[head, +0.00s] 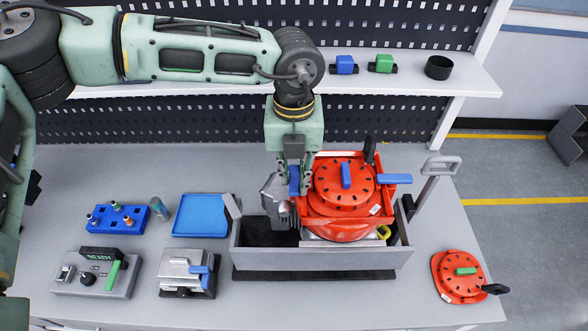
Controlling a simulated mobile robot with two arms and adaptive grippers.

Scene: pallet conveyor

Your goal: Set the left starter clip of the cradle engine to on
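The cradle engine (343,205), red-topped, sits in a grey cradle (320,259). A blue handle (346,175) is on its round top, and another blue clip (394,179) sticks out on its right side. My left gripper (294,185) points down at the engine's left side. A blue part (294,180), apparently the left clip, shows right at its fingertips. The fingers partly hide this part, so I cannot tell whether they grip it or how it is set. A grey metal part (275,198) is just left of the fingers. My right gripper is not in view.
A grey handle (440,166) rises at the cradle's right. A red cover (459,276) lies at far right. At left are a blue tray (201,214), a blue socket block (118,218), a READY panel (97,274) and a metal clamp fixture (187,270).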

